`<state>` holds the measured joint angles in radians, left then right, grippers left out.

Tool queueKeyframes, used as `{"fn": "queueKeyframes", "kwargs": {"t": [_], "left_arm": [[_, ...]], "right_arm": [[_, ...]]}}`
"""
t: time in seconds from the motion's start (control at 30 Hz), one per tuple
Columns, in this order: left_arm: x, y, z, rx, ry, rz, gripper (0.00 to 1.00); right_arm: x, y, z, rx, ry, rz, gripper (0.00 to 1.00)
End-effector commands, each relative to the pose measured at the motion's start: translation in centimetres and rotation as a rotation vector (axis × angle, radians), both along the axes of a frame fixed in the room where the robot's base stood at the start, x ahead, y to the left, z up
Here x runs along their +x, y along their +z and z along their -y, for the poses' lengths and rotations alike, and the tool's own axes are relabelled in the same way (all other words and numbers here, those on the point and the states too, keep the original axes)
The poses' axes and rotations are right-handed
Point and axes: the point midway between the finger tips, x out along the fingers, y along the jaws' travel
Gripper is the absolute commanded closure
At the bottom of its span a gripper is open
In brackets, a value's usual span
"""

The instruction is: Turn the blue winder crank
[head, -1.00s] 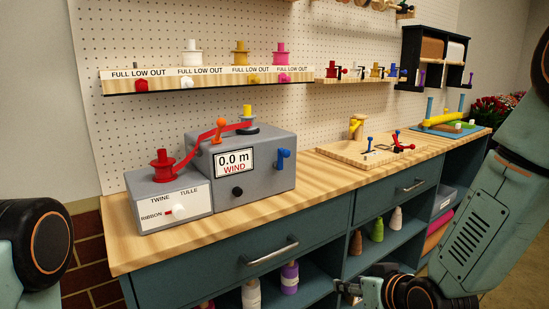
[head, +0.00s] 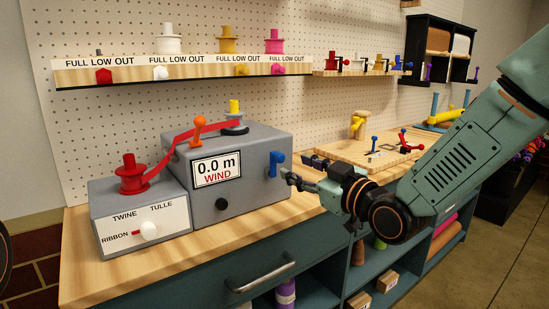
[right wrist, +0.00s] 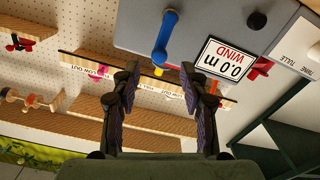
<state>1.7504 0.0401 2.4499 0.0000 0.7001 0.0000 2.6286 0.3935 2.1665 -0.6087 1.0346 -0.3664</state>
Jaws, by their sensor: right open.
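The box's display reads 0.0 m WIND. My right gripper (head: 297,169) is open, just right of the crank in the head view, with its fingers pointing at it. In the right wrist view, which is turned over, the crank (right wrist: 164,38) shows ahead of the gap between the two fingers of the right gripper (right wrist: 160,72). The fingers do not close on it. My left gripper is out of view.
A selector box (head: 140,222) with a red spool (head: 131,177) stands left of the winder, a red ribbon running to it. A spool shelf (head: 190,68) hangs above. A wooden board (head: 360,155) with small levers lies to the right. The front bench top is clear.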

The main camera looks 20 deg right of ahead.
Motion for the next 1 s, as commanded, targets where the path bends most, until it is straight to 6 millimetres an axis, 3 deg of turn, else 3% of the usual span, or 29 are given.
{"fn": "queueKeyframes", "kwargs": {"t": [0.17, 0.53, 0.93, 1.0], "left_arm": [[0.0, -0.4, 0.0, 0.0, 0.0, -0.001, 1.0], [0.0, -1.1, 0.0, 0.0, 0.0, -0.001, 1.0], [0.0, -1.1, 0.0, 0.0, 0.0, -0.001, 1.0], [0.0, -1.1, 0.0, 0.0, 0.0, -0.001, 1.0]], "right_arm": [[1.2, -0.1, -0.6, -0.006, -0.002, 0.001, 0.56], [6.1, -0.2, -2.4, -0.003, 0.0, -0.001, 0.56], [7.2, -0.1, -2.6, 0.001, 0.002, -0.002, 0.56], [7.2, -0.1, -2.6, 0.001, 0.002, -0.002, 0.6]]}}
